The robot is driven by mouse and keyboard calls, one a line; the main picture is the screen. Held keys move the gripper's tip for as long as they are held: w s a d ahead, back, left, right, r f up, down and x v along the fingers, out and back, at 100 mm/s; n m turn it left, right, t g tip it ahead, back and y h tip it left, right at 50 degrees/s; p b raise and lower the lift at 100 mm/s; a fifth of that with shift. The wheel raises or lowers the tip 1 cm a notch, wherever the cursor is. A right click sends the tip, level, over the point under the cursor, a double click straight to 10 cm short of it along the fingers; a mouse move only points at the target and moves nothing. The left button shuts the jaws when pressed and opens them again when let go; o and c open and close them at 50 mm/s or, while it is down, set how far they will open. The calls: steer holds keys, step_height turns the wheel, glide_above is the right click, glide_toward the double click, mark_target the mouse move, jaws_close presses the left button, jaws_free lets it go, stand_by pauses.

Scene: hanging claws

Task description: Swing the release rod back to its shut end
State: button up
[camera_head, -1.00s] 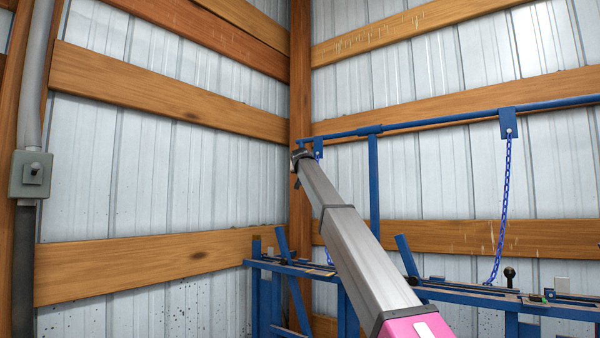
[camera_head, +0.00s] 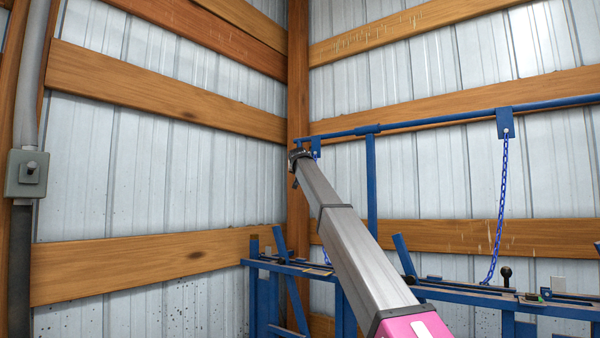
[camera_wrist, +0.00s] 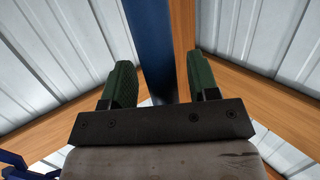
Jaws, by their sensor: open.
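The blue release rod (camera_head: 440,122) runs level along the back wall in the head view, with blue plates and chains hanging from it. My gripper (camera_head: 298,157) is at the end of my raised arm, close to the rod's left end, small and dark there. In the wrist view my gripper (camera_wrist: 162,64) shows two green fingers, apart and open. A blue bar (camera_wrist: 152,35) runs up between them in the picture, with small gaps on both sides. I cannot tell whether it is the rod itself or how deep it lies between the fingers.
A blue frame (camera_head: 470,293) with upright posts stands below the rod. A blue chain (camera_head: 503,200) hangs from a plate (camera_head: 505,122) at the right. Wooden beams and a corner post (camera_head: 298,60) stand behind. A grey switch box (camera_head: 27,173) is on the left.

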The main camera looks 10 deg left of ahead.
steer(key=v, duration=1)
steer(key=shift+s+r, duration=0.1)
steer(key=shift+s, duration=0.05)
